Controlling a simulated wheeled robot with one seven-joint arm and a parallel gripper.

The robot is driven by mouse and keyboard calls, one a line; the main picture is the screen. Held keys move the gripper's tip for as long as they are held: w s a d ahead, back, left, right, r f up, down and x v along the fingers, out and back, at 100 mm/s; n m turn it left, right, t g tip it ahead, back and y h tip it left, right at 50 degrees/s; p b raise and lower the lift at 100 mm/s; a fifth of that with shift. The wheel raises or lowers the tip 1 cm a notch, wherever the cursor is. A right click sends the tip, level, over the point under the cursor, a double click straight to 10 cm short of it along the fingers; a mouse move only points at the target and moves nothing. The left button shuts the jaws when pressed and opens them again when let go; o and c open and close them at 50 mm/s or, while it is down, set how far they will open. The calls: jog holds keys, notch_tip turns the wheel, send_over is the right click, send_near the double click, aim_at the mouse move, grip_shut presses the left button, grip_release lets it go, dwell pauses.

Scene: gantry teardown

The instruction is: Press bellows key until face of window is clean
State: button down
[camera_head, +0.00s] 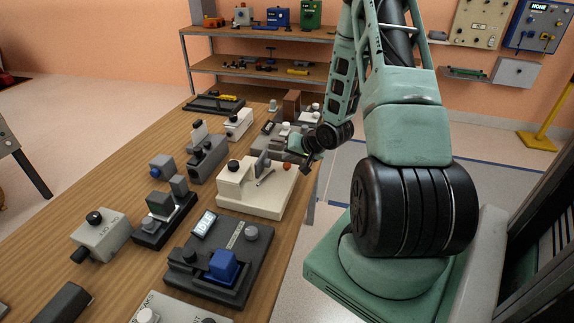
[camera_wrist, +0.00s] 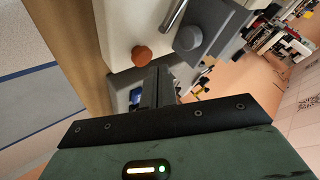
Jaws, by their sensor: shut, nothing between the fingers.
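A cream device (camera_head: 262,203) stands on the wooden bench by its right edge. It bears a dark round knob, an upright grey plate (camera_head: 262,164) and a small orange-brown button (camera_head: 287,167), perhaps the bellows key. In the wrist view the orange button (camera_wrist: 141,54) is clear, beside a grey round part (camera_wrist: 188,39). My gripper (camera_head: 306,171) is shut and empty, just right of the button. In the wrist view its fingertips (camera_wrist: 157,72) end close to the button and look apart from it. I cannot tell which part is the window or how clean its face is.
Several grey and dark devices crowd the bench (camera_head: 120,178), including a black box with a blue block (camera_head: 223,266) in front and grey units (camera_head: 208,158) to the left. A shelf (camera_head: 262,78) stands behind. Open floor lies right of the bench.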

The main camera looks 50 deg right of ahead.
aim_at(290, 166)
dwell(0.5)
jog(key=shift+f, duration=0.4)
jog(key=shift+f+b, duration=0.45)
jog(key=shift+f, duration=0.1)
dwell(0.6)
jog(key=shift+r, duration=0.1)
jog(key=shift+r+p, duration=0.85)
jog(key=shift+p, duration=0.1)
jog(key=shift+r, duration=0.1)
notch_tip(290, 166, up, 5)
jog(key=p, duration=0.5)
